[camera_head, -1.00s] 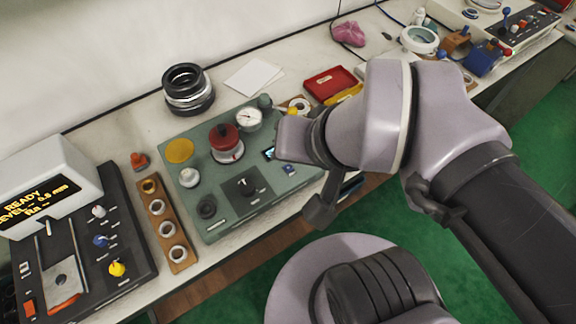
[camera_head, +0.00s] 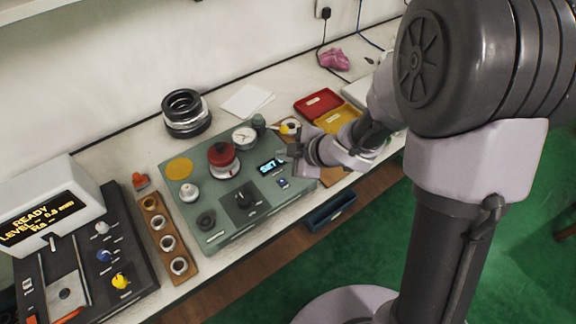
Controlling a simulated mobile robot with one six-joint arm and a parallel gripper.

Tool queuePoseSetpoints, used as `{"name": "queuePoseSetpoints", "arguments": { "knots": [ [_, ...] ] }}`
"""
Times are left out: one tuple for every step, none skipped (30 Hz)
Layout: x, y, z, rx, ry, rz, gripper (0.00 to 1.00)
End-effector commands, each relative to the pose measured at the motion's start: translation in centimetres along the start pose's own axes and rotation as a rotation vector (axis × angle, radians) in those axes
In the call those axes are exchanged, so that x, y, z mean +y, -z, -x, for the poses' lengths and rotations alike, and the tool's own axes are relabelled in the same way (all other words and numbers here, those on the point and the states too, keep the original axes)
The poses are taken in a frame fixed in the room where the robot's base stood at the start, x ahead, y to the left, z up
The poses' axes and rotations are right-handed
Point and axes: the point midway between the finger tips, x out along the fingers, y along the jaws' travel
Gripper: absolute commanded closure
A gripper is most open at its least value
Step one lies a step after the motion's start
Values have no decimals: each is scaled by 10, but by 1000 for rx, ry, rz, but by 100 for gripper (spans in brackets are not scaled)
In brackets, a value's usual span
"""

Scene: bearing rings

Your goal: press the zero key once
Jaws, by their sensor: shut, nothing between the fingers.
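The green panel (camera_head: 225,225) lies on the bench with a lit display (camera_head: 272,166) that seems to read "SET". A small blue key (camera_head: 283,183) sits below the display near the panel's right side; its label is too small to read, so I cannot tell for certain that it is the zero key. My gripper (camera_head: 286,155) is shut and empty. It reaches in from the right, beside the display's right end and above the blue key in the picture. Whether its tips touch the panel is hard to tell.
The panel also bears a red-topped knob (camera_head: 222,156), a dial gauge (camera_head: 244,137) and a black rotary knob (camera_head: 243,200). A wooden strip with rings (camera_head: 163,240) and a black console (camera_head: 85,262) stand left. Red (camera_head: 318,103) and yellow (camera_head: 337,119) trays lie behind my gripper.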

Motion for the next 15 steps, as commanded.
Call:
{"name": "queuePoseSetpoints", "arguments": {
  "knots": [
    [0, 0, 0, 0, 0, 0, 100],
    [0, 0, 0, 0, -1, 0, 100],
    [0, 0, 0, -1, -1, -1, 100],
    [0, 0, 0, -1, -1, -1, 100],
    [0, 0, 0, -1, -1, -1, 100],
    [0, 0, 0, -2, -1, -1, 100],
    [0, 0, 0, -2, -2, -2, 100],
    [0, -1, 0, -2, -2, -2, 100],
    [0, -1, -1, -2, -2, -2, 100],
    [-1, -2, -2, -2, -2, -2, 100],
    [-2, -3, -3, -2, -2, -2, 100],
    [-3, -4, -5, -3, -2, -2, 100],
    [-4, -6, -7, -3, -2, -2, 100],
    [-6, -7, -9, -3, -2, -3, 100],
    [-8, -9, -12, -3, -2, -2, 100]
  ]
}}
